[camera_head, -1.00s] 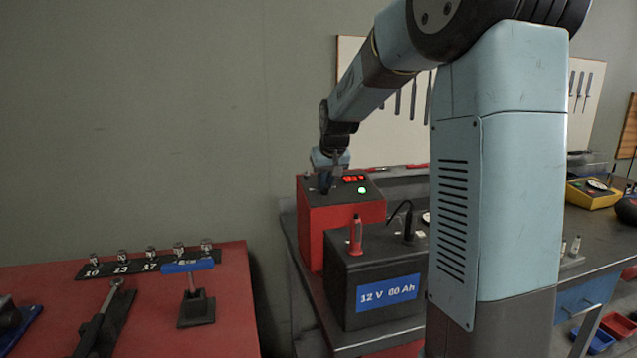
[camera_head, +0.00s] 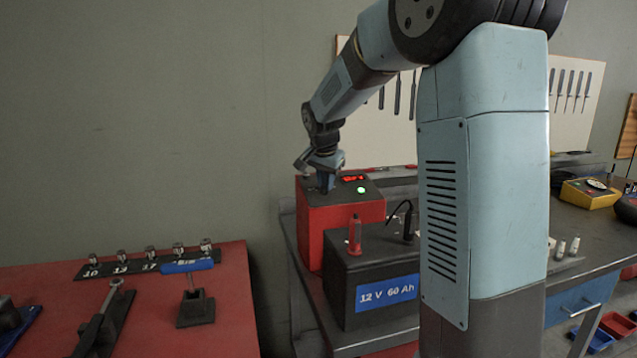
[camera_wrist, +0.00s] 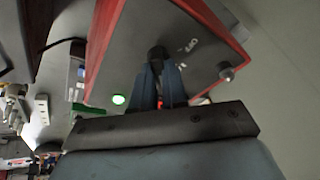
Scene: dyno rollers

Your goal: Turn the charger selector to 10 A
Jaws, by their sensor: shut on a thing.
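The red charger (camera_head: 340,222) with a dark top stands on the bench behind the battery. Its top carries a lit green light (camera_head: 362,190) and a red display (camera_head: 353,178). My gripper (camera_head: 325,188) points down onto the left part of the charger top. In the wrist view my gripper (camera_wrist: 158,75) is shut on the dark selector knob (camera_wrist: 157,53). White lettering (camera_wrist: 190,45) that looks like "OFF" shows beside the knob. The other scale marks and the knob's pointer are hidden or too small to read. The green light also shows in the wrist view (camera_wrist: 119,100).
A black 12 V 60 Ah battery (camera_head: 350,265) with a red clamp (camera_head: 355,235) and a black clamp (camera_head: 408,222) stands in front of the charger. A small metal post (camera_wrist: 225,71) is near the charger's edge. A red table (camera_head: 235,320) with tools is at left.

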